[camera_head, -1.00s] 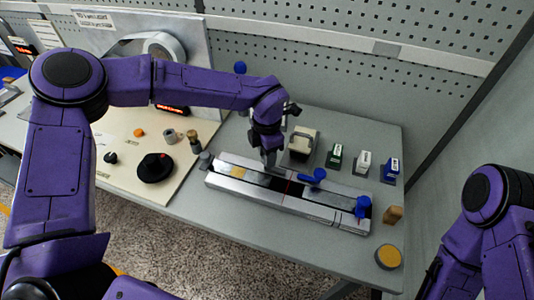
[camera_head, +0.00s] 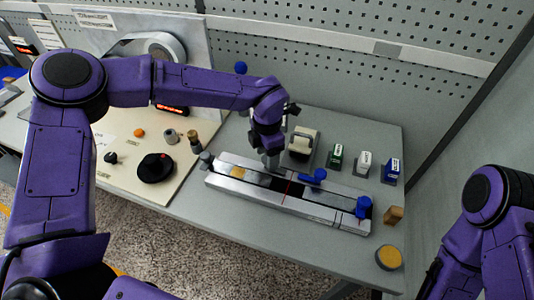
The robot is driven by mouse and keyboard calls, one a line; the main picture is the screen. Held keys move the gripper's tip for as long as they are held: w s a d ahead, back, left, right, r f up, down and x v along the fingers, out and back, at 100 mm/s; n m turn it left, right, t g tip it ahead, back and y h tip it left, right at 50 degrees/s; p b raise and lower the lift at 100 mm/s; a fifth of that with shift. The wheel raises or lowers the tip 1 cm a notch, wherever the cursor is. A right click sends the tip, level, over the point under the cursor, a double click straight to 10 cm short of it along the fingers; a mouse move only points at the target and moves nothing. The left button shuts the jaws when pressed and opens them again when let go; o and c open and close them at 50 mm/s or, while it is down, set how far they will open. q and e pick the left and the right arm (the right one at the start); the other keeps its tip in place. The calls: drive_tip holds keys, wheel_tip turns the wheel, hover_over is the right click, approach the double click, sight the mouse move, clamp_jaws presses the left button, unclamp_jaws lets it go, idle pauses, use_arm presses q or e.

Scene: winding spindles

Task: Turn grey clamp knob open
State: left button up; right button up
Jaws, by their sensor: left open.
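A long metal clamp rail (camera_head: 300,206) lies on the table. A grey knob-like cylinder (camera_head: 206,157) stands by its left end; I cannot tell for sure that this is the grey clamp knob. My left gripper (camera_head: 270,163) is open and points down over the back edge of the rail, left of its middle. Its fingers hide what is directly under them, and I cannot tell whether they touch anything. Blue clamp handles (camera_head: 315,177) and (camera_head: 363,206) sit on the rail to the right. My right arm is at the lower right; its gripper's jaws cannot be made out.
A beige block-like device (camera_head: 302,142) stands behind the rail. Green (camera_head: 336,157), white (camera_head: 363,163) and blue (camera_head: 391,170) labelled blocks stand to the right. A cream panel holds a black dial (camera_head: 155,167). A yellow-topped disc (camera_head: 389,257) is at the front right.

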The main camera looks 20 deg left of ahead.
use_arm(q)
wheel_tip(320, 180, up, 10)
drive_tip(key=b, duration=0.1)
drive_tip(key=shift+r+b, duration=0.25)
drive_tip(key=shift+b, duration=0.15)
